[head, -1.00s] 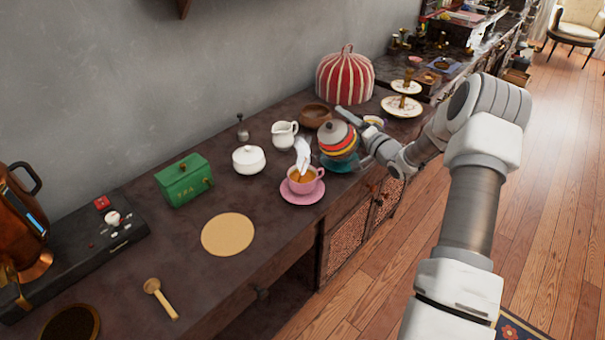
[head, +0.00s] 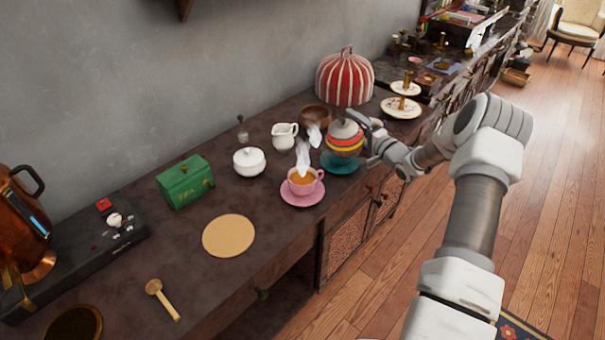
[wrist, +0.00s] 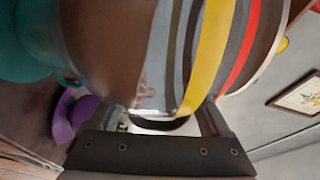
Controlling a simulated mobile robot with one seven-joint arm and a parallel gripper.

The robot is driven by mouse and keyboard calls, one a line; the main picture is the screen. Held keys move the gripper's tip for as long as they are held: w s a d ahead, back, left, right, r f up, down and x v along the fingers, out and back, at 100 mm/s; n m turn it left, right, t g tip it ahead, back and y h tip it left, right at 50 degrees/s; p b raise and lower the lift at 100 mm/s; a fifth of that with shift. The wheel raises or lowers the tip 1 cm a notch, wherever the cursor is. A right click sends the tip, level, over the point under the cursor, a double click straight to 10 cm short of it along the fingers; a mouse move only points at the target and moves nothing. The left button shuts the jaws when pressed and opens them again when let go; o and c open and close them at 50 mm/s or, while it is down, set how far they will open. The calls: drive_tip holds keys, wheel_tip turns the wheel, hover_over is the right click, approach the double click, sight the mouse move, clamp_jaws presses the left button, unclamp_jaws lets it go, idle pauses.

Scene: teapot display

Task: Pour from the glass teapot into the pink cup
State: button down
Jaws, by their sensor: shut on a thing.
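The teapot (head: 345,141), a rounded body with red, yellow and dark bands and a grey lid, is held nearly upright at the right of the pink cup. Its striped side (wrist: 215,50) fills much of the wrist view. My gripper (head: 368,135) is shut on the teapot at its right side; the exact grip is partly hidden. The pink cup (head: 316,175) stands upright on a pink saucer (head: 302,200) and holds amber liquid, with white steam above it. More steam shows at the teapot's left. No stream of liquid shows between them.
A teal saucer (head: 340,167) lies directly below the teapot; any gap is unclear. A white creamer (head: 284,136), a white lidded bowl (head: 249,161) and a wooden bowl (head: 311,114) stand nearby. A red-striped cosy (head: 344,78) is behind.

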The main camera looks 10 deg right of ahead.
drive_tip(key=shift+w+d+m+p, duration=0.35)
drive_tip(key=shift+d+m, duration=0.3)
drive_tip(key=shift+m, duration=0.25)
drive_tip(key=s+a+r+m+h+p, duration=0.2)
drive_tip(key=s+a+r+h+p, duration=0.1)
drive_tip(key=s+a, duration=0.6)
drive_tip(key=s+a+r+m+t+h+p, duration=0.1)
drive_tip(key=s+a+r+m+h+p, duration=0.1)
drive_tip(key=s+a, duration=0.7)
drive_tip(key=shift+s+a+r+h+p, duration=0.4)
drive_tip(key=shift+a+h+p, duration=0.2)
drive_tip(key=shift+p, duration=0.65)
